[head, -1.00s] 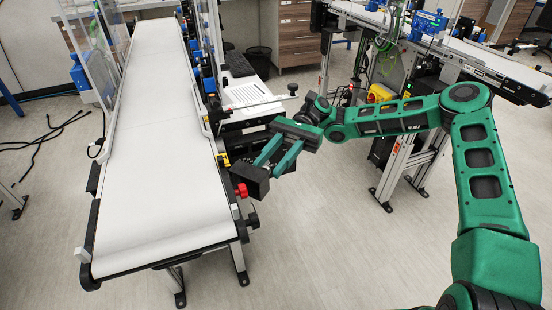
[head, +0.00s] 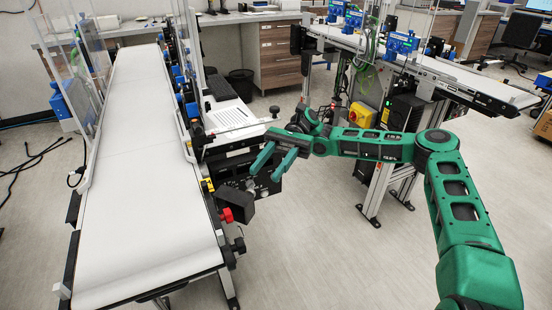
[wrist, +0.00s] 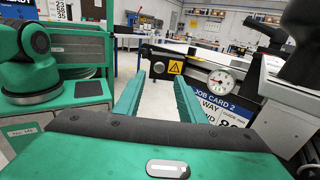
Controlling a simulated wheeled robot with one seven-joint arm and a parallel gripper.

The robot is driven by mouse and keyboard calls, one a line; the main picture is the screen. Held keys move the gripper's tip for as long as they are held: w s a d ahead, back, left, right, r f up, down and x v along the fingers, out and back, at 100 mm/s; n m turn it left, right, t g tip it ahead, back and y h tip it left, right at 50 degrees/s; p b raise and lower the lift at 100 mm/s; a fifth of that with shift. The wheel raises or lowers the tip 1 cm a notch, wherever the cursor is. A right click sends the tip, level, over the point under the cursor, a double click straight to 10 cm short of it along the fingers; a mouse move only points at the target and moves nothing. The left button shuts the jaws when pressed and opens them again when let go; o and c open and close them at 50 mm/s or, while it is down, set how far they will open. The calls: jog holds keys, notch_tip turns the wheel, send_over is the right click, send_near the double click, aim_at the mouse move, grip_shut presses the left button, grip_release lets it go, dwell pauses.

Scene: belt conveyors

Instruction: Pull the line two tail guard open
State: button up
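The near conveyor (head: 145,200) runs along the left of the head view. A black box (head: 238,205) and a red knob (head: 226,215) sit at its near right side. I cannot tell which part is the tail guard. My gripper (head: 264,175) is just right of that side, close to the black box in the picture. In the wrist view its green fingers (wrist: 158,80) are apart with nothing between them. Right of them are a warning label (wrist: 176,67), a dial gauge (wrist: 221,80) and a placard reading "JOB CARD 2" (wrist: 215,103).
A second conveyor (head: 440,68) with blue units stands at the back right. A yellow box (head: 362,115) is on its frame. Clear panels (head: 85,60) stand along the near conveyor's far left. Open floor (head: 320,250) lies right of the near conveyor.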

jog(key=shift+v, duration=2.15)
